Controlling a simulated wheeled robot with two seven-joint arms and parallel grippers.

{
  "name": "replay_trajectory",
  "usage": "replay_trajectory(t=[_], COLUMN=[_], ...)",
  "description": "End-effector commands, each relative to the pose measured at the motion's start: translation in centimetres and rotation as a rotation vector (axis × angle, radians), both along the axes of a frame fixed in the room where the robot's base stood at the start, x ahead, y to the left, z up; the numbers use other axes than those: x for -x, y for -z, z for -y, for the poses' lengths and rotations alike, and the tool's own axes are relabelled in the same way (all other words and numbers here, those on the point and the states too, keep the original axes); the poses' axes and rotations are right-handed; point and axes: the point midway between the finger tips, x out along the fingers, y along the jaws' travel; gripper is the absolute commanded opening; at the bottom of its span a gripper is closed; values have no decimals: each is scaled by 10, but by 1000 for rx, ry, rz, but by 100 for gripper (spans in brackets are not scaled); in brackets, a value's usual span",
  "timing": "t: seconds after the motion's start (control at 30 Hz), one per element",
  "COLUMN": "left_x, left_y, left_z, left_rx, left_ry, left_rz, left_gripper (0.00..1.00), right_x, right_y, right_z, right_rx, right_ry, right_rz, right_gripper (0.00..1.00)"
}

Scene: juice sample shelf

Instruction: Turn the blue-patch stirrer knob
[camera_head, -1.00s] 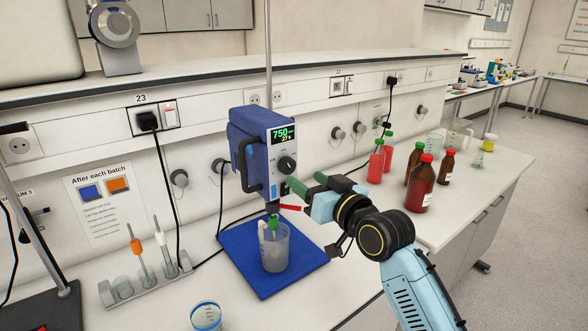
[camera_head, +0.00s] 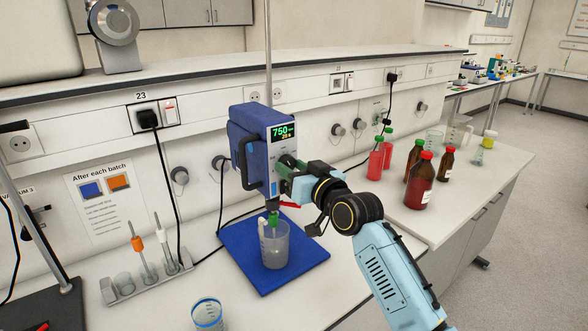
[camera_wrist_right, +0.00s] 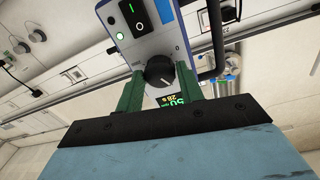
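The blue overhead stirrer (camera_head: 258,130) stands on a pole and its display reads 750. Its black knob (camera_wrist_right: 159,71) shows in the right wrist view; in the head view my right gripper hides it. My right gripper (camera_head: 285,178) is at the stirrer's front panel. In the right wrist view its green fingers (camera_wrist_right: 158,80) are apart, one on each side of the knob, with narrow gaps; I cannot make out firm contact. A small blue patch (camera_head: 274,188) is low on the stirrer's front. My left gripper is not in view.
A beaker (camera_head: 275,246) with a green-topped item stands on a blue mat (camera_head: 305,262) below the stirrer. A tube rack (camera_head: 150,285) is at left. Red bottles (camera_head: 376,162) and brown bottles (camera_head: 420,183) stand to the right. A poster (camera_head: 104,205) shows blue and orange patches.

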Motion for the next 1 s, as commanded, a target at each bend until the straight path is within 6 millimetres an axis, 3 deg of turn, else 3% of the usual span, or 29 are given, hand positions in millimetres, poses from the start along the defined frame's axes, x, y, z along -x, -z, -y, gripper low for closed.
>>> replay_trajectory(t=[0.03,0.2,0.57,1.0], left_x=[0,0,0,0], left_y=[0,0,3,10], left_z=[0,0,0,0], left_rx=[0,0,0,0], left_ry=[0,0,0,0], left_rz=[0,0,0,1], left_gripper=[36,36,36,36], right_x=[0,0,0,-1], right_y=[0,0,1,1], right_z=[0,0,1,2], right_rx=[0,1,59,348], right_ry=[0,0,1,1], right_rz=[0,-1,41,249], right_gripper=[31,11,11,11])
